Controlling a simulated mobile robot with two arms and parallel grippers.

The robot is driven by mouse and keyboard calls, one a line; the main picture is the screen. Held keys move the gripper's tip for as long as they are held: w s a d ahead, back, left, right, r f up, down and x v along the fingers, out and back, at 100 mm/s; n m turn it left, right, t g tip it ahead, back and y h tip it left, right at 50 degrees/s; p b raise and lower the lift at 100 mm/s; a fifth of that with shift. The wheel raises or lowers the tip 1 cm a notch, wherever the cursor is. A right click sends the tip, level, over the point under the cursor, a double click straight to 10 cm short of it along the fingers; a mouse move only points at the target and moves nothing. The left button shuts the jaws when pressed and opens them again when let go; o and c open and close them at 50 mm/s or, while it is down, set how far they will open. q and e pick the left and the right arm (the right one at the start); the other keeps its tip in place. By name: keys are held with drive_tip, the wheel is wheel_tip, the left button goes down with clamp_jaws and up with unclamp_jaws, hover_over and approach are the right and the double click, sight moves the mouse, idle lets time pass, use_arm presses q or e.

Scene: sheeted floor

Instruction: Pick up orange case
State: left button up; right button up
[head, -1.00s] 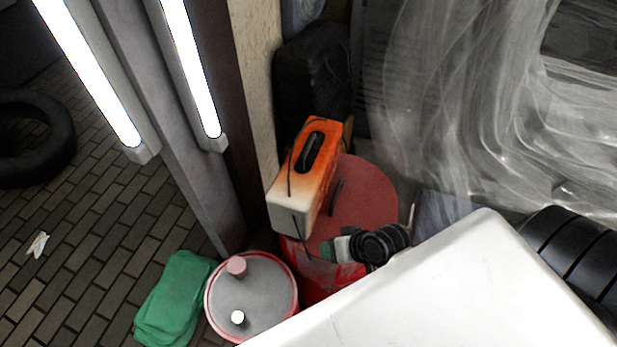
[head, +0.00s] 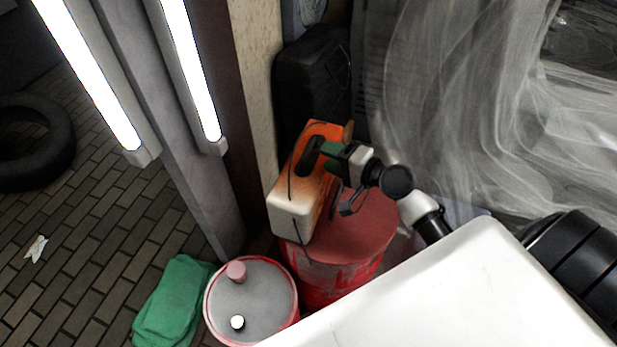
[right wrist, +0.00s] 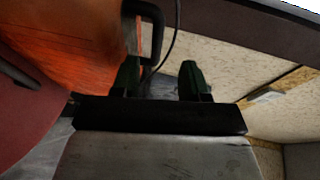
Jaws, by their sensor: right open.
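The orange case (head: 315,195), orange fading to white at its near end, stands on a red drum (head: 355,240) in the head view. A black handle (head: 308,157) is set in its top. My right gripper (head: 327,152), with green fingers, is over the case's top beside the handle. In the right wrist view the case (right wrist: 65,50) fills the upper left, and my right gripper (right wrist: 160,78) is open. The black handle (right wrist: 155,25) is close to its left finger; I cannot tell if they touch. My left gripper is not in view.
A smaller red-rimmed drum (head: 250,297) and a green bundle (head: 172,300) are at the lower left. A dark case (head: 312,85) stands behind, against the wall. A post with light tubes is to the left, and translucent sheeting (head: 460,110) hangs to the right.

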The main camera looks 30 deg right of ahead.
sight(316, 160)
drive_tip(key=x, duration=0.4)
drive_tip(key=shift+w+d+f, duration=0.2)
drive_tip(key=shift+w+d, duration=0.05)
drive_tip(key=shift+w, duration=0.05)
drive_tip(key=shift+w+a+f, duration=0.15)
drive_tip(key=shift+w+a, duration=0.1)
drive_tip(key=shift+w, duration=0.2)
drive_tip(key=shift+s, duration=0.1)
clamp_jaws()
idle(0.7)
